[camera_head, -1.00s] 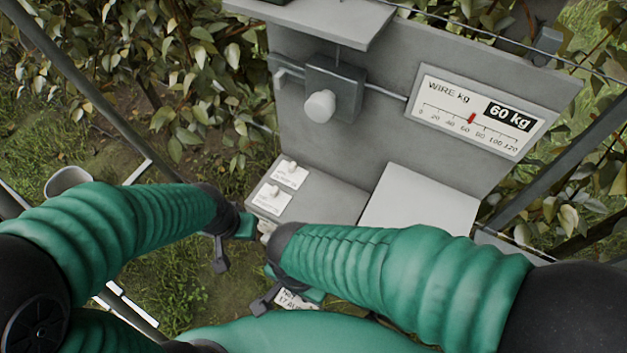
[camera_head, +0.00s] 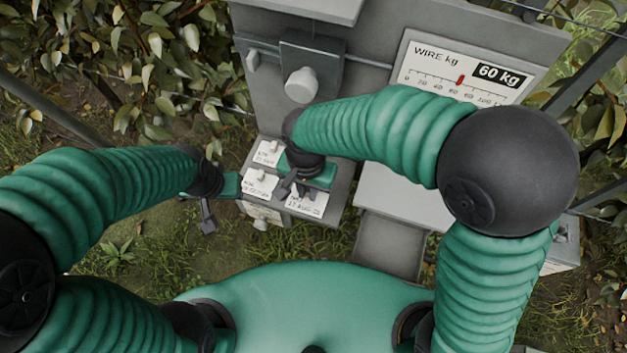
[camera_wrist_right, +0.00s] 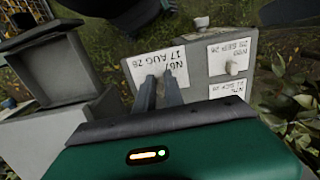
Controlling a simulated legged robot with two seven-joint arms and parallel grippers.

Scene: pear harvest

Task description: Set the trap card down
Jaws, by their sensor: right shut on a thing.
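The trap card (camera_head: 308,203), white and marked 17 AUG 28, is at the front right corner of the small grey shelf (camera_head: 325,217). My right gripper (camera_head: 293,189) is shut on it from above. In the right wrist view the two fingers (camera_wrist_right: 159,92) meet at the near edge of the card (camera_wrist_right: 150,64). The card looks flat over the shelf top; I cannot tell whether it touches. My left gripper (camera_head: 212,205) is left of the shelf, and its jaws are too unclear to read.
A grey panel with a wire gauge (camera_head: 465,70) reading 60 kg stands behind. A pale grey plate (camera_head: 400,205) is right of the shelf.

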